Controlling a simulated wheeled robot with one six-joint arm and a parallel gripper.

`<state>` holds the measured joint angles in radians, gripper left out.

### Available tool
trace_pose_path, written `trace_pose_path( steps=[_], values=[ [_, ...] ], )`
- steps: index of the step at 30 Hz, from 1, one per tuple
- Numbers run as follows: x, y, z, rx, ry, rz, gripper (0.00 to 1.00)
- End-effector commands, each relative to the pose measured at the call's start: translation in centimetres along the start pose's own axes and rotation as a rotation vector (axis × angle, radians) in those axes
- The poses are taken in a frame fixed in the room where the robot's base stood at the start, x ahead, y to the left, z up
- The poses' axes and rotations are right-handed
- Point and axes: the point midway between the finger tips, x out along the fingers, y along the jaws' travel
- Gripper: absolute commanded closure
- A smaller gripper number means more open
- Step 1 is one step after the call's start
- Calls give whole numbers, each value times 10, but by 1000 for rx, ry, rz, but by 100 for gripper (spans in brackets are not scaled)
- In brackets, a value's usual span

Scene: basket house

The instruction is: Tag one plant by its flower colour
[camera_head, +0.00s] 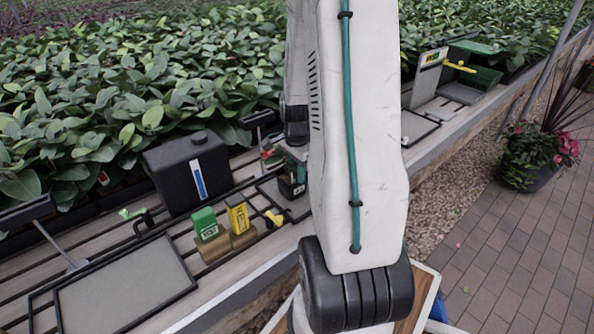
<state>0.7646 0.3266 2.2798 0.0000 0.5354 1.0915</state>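A green block (205,224) and a yellow block (238,214), each with small printed marks, stand side by side in tan holders (226,246) on the slatted bench. A green clip-like piece (136,214) lies left of them and a yellow one (274,218) lies right. Green foliage (180,80) fills the bed behind; I make out no flowers on it. My white arm crosses the middle of the view. Its far end reaches down near a small dark green item (292,180) with red and green bits beside it. My gripper's fingers cannot be made out there.
A black box (188,172) with a blue-white strip stands behind the blocks. A framed grey panel (125,288) lies front left. At right are a sign (428,75), a yellow piece (459,66) and a green tray (482,77). A pink-flowered pot (530,160) stands on the paving.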

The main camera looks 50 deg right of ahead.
Motion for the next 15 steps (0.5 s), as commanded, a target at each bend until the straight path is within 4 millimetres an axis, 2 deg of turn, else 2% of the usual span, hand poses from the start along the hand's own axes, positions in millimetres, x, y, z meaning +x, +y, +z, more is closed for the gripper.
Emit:
trace_pose_path(
  steps=[4,15],
  values=[
    [-11,-1,0,0,1,-3,70],
    [-69,0,0,0,1,-2,70]
  ],
)
